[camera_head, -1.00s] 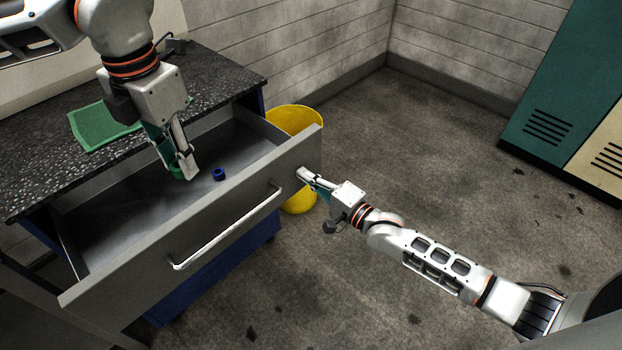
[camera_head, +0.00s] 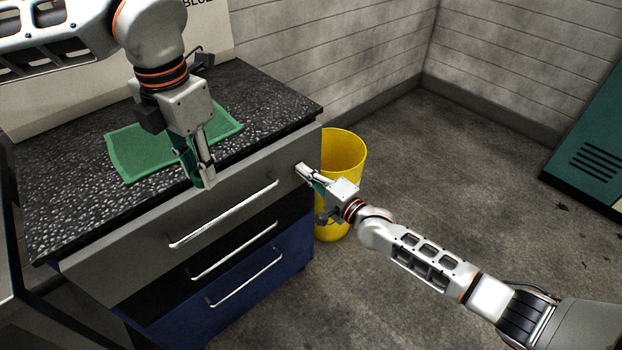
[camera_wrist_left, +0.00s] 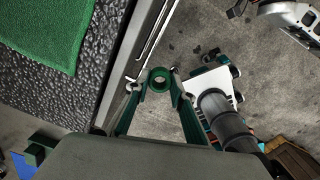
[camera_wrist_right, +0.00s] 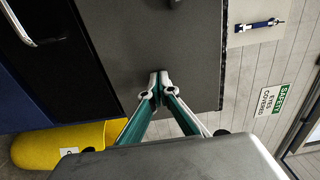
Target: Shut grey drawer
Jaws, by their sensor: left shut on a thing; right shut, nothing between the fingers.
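The grey drawer (camera_head: 215,200) is the top drawer of the bench cabinet. Its front lies close along the worktop edge, with no interior showing; I cannot tell if a small gap is left. Its bar handle (camera_head: 222,214) is free. My right gripper (camera_head: 300,170) is shut and empty, its fingertips at the upper right end of the grey front; the right wrist view shows them against the grey panel (camera_wrist_right: 190,40). My left gripper (camera_head: 204,184) is shut on a green ring (camera_wrist_left: 159,79), held above the front edge of the drawer.
A green mat (camera_head: 140,152) lies on the speckled worktop (camera_head: 70,190). Below are a black drawer (camera_head: 205,255) and a blue drawer (camera_head: 225,310), both closed. A yellow bin (camera_head: 345,150) stands right of the cabinet, behind my right gripper. The floor to the right is clear.

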